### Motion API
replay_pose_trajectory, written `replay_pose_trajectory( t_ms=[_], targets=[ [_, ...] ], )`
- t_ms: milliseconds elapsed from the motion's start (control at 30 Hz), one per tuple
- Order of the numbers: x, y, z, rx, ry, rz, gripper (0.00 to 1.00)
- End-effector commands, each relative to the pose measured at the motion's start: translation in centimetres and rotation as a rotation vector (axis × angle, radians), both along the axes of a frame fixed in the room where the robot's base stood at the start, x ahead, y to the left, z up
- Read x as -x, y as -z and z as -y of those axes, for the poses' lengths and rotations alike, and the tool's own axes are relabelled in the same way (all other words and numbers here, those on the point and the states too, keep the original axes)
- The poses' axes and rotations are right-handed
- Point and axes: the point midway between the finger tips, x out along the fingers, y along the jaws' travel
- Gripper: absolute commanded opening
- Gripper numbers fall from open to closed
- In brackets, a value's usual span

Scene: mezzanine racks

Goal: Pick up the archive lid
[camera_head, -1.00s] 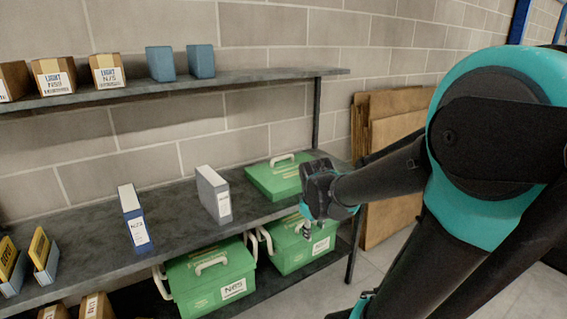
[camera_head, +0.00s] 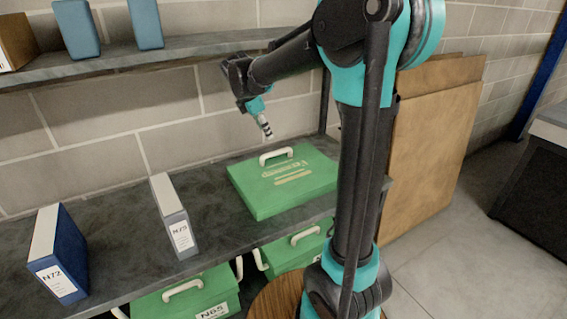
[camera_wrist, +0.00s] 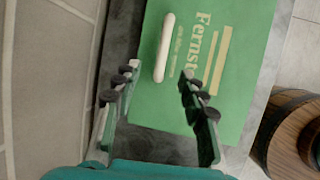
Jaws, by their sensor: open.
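The archive lid is a flat green panel (camera_head: 283,184) with a white handle (camera_head: 276,156) on top. It lies on the middle shelf at its right end. My gripper (camera_head: 266,131) is above the lid's far left part, pointing down, apart from it. In the wrist view the lid (camera_wrist: 225,110) lies beyond my open fingers (camera_wrist: 160,76). The white handle (camera_wrist: 164,47) shows ahead, between the lines of the two fingers. Nothing is between the fingers.
A grey binder (camera_head: 174,216) and a blue binder (camera_head: 58,254) stand on the shelf to the left. Green boxes (camera_head: 190,296) sit below. A round wooden object (camera_wrist: 293,135) stands beside the shelf. The upper shelf (camera_head: 150,62) and brick wall are close behind.

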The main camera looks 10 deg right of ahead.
Motion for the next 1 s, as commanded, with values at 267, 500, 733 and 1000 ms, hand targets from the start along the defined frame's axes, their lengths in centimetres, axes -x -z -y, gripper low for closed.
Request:
replay_pose_trajectory(
  t_ms=[267, 500, 733, 1000],
  targets=[
    [-1.1, 3.3, 1.1, 0.004, -0.005, -0.001, 0.42],
    [-1.9, 5.9, 1.9, 0.003, -0.006, -0.002, 0.42],
    [-2.0, 7.8, 2.5, 0.003, -0.004, -0.002, 0.42],
    [-2.6, 10.8, 3.5, 0.004, -0.005, -0.001, 0.42]
  ],
)
